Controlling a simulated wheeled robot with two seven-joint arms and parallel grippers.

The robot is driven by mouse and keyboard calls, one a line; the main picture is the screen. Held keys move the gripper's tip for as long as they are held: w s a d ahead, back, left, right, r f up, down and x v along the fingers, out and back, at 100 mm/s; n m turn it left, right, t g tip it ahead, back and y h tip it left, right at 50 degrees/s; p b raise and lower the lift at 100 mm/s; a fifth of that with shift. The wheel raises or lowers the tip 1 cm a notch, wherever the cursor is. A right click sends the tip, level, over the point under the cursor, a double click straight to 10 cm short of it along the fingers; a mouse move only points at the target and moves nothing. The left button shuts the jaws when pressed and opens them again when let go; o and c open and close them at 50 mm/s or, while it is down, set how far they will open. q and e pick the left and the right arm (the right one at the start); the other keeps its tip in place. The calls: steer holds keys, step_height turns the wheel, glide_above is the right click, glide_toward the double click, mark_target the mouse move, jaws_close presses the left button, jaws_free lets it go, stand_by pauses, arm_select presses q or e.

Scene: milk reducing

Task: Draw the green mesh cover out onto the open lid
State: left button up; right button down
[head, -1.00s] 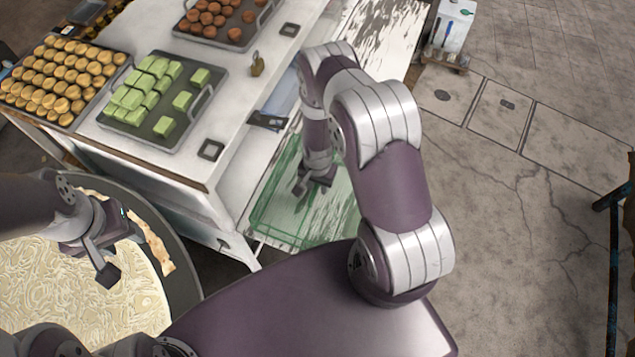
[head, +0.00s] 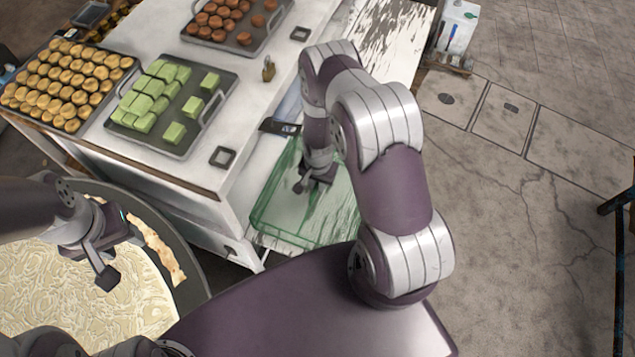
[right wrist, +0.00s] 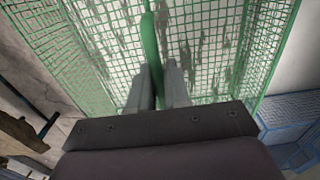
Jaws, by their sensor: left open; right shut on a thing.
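The green mesh cover (head: 275,208) lies low beside the white freezer-like counter (head: 190,205), over the lower part of a white, worn flat panel that looks like the open lid (head: 392,45). My right gripper (head: 307,188) is shut on the cover's green bar, which passes between the fingers in the right wrist view (right wrist: 158,85). The mesh (right wrist: 210,45) spreads ahead of and around the fingers there. My right arm hides part of the cover and lid. I cannot tell whether the mesh touches the lid. My left gripper (head: 122,258) is open and empty above the round pan.
A large round pan (head: 190,270) of pale, stringy food is at lower left. Trays of green cubes (head: 200,140), yellow pieces (head: 60,85) and brown pieces (head: 235,30) sit on the counter, with a padlock (head: 268,69). The floor (head: 530,220) at right is open.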

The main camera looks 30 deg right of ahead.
steer(key=shift+s, duration=0.1)
steer(key=c, duration=1)
jaws_free()
steer(key=shift+s+d, duration=0.1)
steer(key=shift+d, duration=0.05)
steer(key=shift+r, duration=0.1)
step_height(320, 180, up, 12)
steer(key=b, duration=0.3)
steer(key=shift+r, duration=0.25)
